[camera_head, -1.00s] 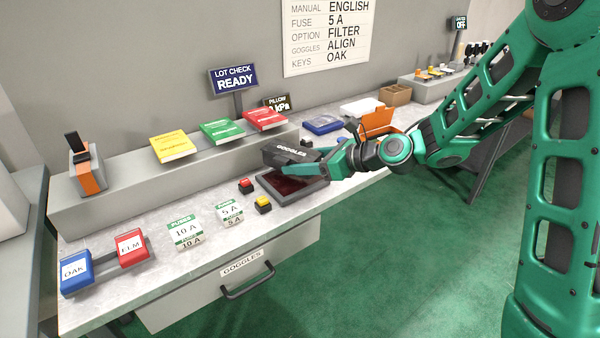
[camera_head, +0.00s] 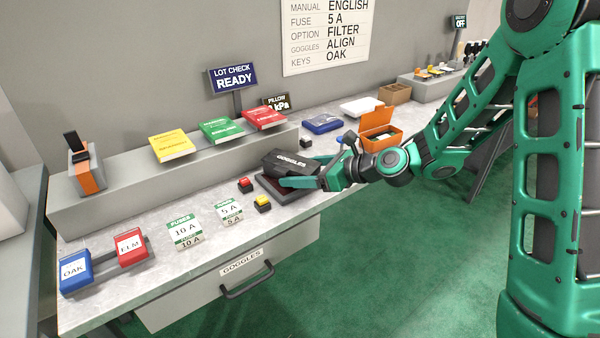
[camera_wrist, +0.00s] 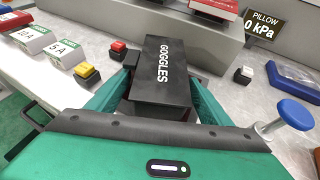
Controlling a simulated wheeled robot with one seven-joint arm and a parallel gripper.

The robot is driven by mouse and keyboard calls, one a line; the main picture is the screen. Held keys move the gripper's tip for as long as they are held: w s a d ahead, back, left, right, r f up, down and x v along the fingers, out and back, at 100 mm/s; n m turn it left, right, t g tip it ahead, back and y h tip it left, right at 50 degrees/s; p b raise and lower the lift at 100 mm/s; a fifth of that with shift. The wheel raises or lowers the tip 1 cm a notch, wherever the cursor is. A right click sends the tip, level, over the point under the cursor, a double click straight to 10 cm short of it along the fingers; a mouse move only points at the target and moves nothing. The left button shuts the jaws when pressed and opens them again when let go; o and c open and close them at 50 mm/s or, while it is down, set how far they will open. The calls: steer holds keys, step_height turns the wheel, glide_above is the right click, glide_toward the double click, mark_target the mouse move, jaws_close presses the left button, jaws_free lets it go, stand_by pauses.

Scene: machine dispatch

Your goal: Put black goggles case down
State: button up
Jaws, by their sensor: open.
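The black goggles case (camera_head: 291,163), lettered GOGGLES, rests on the dark tray (camera_head: 267,190) on the workbench. In the wrist view the case (camera_wrist: 163,80) lies between my green fingers, its lettered face up. My gripper (camera_head: 305,181) is open around the near end of the case, with one finger along each side. Whether the fingers still touch the case I cannot tell. The case covers most of the tray.
A red button (camera_head: 245,185) and a yellow button (camera_head: 262,203) stand left of the tray. An open orange box (camera_head: 380,137) and a blue case (camera_head: 322,124) lie to the right. Coloured manuals (camera_head: 222,130) lie on the raised shelf behind.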

steer(key=shift+r, duration=0.2)
steer(key=v, duration=1.2)
steer(key=shift+s+f, duration=0.1)
steer(key=shift+f, duration=0.1)
steer(key=s+d+f+n+g+h, duration=0.2)
steer(key=s+d+n+h, duration=0.2)
steer(key=s+d+n, duration=0.3)
steer(key=s+d+f+n+g+h, duration=0.1)
steer(key=s+d+f+n+h, duration=0.3)
steer(key=d, duration=0.6)
steer(key=s+d+r+n+g+h, duration=0.1)
steer(key=s+d, duration=0.4)
steer(key=s, duration=0.5)
steer(key=s+d+r+n+g+h, duration=0.2)
steer(key=s+d+n, duration=0.4)
steer(key=s, duration=0.4)
steer(key=shift+r+g, duration=0.55)
steer(key=shift+g, duration=0.05)
